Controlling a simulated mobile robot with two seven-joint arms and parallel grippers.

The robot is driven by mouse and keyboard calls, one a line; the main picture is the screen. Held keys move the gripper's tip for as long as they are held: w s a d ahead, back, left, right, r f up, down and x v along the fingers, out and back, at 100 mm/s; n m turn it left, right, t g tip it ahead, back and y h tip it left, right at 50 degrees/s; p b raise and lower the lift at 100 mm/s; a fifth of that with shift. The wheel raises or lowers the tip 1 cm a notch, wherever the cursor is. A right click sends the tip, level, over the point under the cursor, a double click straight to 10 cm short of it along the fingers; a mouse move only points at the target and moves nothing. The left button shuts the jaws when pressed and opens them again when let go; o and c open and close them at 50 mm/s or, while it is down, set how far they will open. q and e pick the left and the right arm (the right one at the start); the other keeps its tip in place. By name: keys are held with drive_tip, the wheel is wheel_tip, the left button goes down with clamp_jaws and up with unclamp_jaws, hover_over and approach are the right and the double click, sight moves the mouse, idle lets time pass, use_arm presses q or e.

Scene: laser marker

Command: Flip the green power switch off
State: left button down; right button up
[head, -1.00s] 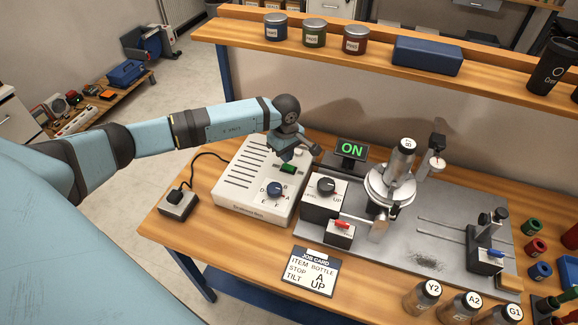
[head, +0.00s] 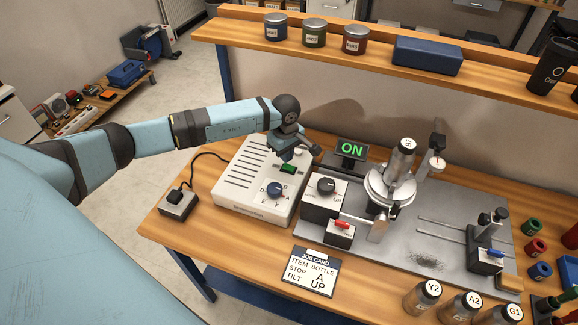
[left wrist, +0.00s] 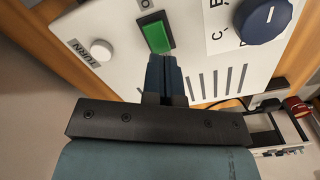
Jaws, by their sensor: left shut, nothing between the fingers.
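The green power switch (head: 289,169) is on top of the white control box (head: 235,207), behind the blue dial (head: 275,189). In the left wrist view the green switch (left wrist: 156,36) sits in a dark frame just beyond my fingertips. My left gripper (head: 299,152) is above the box near the switch, its fingers shut and empty. In the left wrist view my left gripper (left wrist: 164,60) has its tips right at the near edge of the switch; I cannot tell whether they touch. The display (head: 352,149) reads ON. My right gripper is not in view.
A white round button (left wrist: 101,50) marked TURN is left of the switch in the left wrist view. A black dial unit (head: 326,187) and a round-table fixture (head: 390,186) stand right of the box. A job card (head: 311,272) lies in front.

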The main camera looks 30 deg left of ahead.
sight(286, 166)
use_arm(q)
drive_tip(key=shift+f+b, duration=1.2)
drive_tip(key=shift+f, duration=0.25)
idle(0.5)
drive_tip(key=shift+r+p, duration=1.65)
drive_tip(key=shift+r, duration=1.9)
